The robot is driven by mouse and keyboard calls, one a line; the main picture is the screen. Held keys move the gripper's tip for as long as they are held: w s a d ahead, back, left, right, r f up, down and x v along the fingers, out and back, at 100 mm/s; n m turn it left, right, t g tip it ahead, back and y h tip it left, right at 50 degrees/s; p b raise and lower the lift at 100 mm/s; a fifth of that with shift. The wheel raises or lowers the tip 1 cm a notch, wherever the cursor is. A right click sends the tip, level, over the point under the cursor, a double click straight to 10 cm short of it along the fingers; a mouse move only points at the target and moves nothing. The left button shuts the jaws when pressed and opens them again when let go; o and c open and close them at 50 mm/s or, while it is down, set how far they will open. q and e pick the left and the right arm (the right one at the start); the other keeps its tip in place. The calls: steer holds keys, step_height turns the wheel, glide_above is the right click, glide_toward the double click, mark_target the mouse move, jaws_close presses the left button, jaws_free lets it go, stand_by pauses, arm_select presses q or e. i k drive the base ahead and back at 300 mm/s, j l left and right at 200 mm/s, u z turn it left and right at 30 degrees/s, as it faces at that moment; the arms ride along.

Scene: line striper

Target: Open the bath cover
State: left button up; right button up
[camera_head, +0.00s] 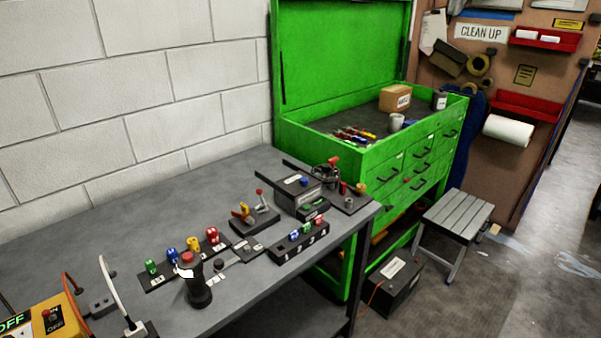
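On the far right end of the grey workbench (110,215) stands a small dark box (297,204) with a flat dark lid-like top (283,177). The top carries a pale label and a blue knob (304,182). It looks like it lies flat over the box, but the details are small. I cannot tell for certain that this is the bath cover. Neither of my grippers shows in the head view.
A black joystick with a red top (198,291) stands at the bench's front edge. Colored switches, levers and a handwheel (326,174) crowd around the box. A green tool chest (350,160) stands behind; the bench's left middle is clear.

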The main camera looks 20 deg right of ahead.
mark_target(298, 183)
steer(key=i+z, duration=0.2)
steer(key=z, duration=0.15)
steer(key=i+z, duration=0.35)
steer(key=k+j, duration=0.05)
steer(key=k, duration=0.05)
